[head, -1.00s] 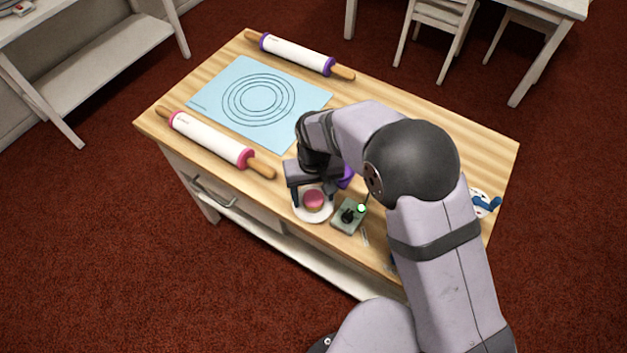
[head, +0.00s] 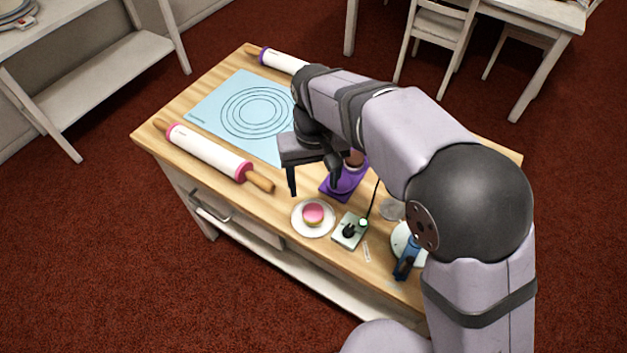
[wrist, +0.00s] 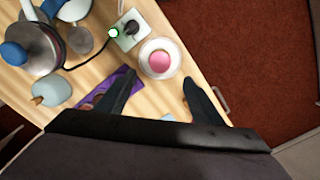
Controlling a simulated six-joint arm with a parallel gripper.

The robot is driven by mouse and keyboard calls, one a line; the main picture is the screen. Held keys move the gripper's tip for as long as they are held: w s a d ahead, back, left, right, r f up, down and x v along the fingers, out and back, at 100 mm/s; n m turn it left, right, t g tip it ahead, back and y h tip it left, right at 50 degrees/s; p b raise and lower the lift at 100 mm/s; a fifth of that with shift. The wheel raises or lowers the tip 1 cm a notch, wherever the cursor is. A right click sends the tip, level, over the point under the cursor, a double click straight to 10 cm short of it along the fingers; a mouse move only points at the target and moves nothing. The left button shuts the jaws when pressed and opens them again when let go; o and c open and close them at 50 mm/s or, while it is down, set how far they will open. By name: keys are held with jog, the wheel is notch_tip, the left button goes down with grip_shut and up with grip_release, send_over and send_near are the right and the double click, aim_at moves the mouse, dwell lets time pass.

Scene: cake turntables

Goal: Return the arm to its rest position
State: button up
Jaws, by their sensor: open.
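My gripper (head: 314,184) is open and empty, with its fingers apart above the worktable (head: 285,205). In the wrist view my gripper (wrist: 160,92) shows both dark fingers spread with nothing between them. A pink-topped cake (head: 313,213) sits on a white plate (head: 298,226) near the table's front edge, in front of the gripper and clear of it. The cake also shows in the wrist view (wrist: 159,62). My arm hides the right part of the table in the head view.
A purple board (head: 338,187) lies close behind the fingers. A switch box (head: 349,231) with a cable is right of the plate. A blue-handled item (head: 406,258) is near my arm. A pink-ringed rolling pin (head: 207,152), a blue mat (head: 215,100) and a purple-ringed rolling pin (head: 281,61) lie on the left.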

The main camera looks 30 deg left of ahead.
dwell(0.3)
jog(key=w+d+r+p, duration=0.1)
jog(key=w+d+r, duration=0.1)
jog(key=w+d, duration=0.1)
jog(key=w+d+r+m+t+p, duration=0.1)
jog(key=w+d+r, duration=0.1)
jog(key=d, duration=0.4)
jog(key=w+d+r+m+t, duration=0.1)
jog(key=w+d, duration=0.3)
jog(key=shift+w+d+r+p, duration=0.3)
jog(key=shift+d+r+p, duration=0.1)
jog(key=s+d+f+m+g+b, duration=0.1)
jog(key=s+d+f+m, duration=0.15)
jog(key=d, duration=0.65)
jog(key=s+d+f+m+b, duration=0.1)
jog(key=s+d+f+m, duration=0.15)
jog(key=d, duration=0.65)
jog(key=s+d+f+m+g, duration=0.1)
jog(key=s+d+f+m, duration=0.1)
jog(key=s+d+f, duration=0.4)
notch_tip(320, 180, up, 19)
jog(key=s+d+p, duration=0.1)
jog(key=s+p, duration=0.1)
jog(key=p, duration=1.4)
jog(key=shift+s+f, duration=0.15)
jog(key=shift+s, duration=0.15)
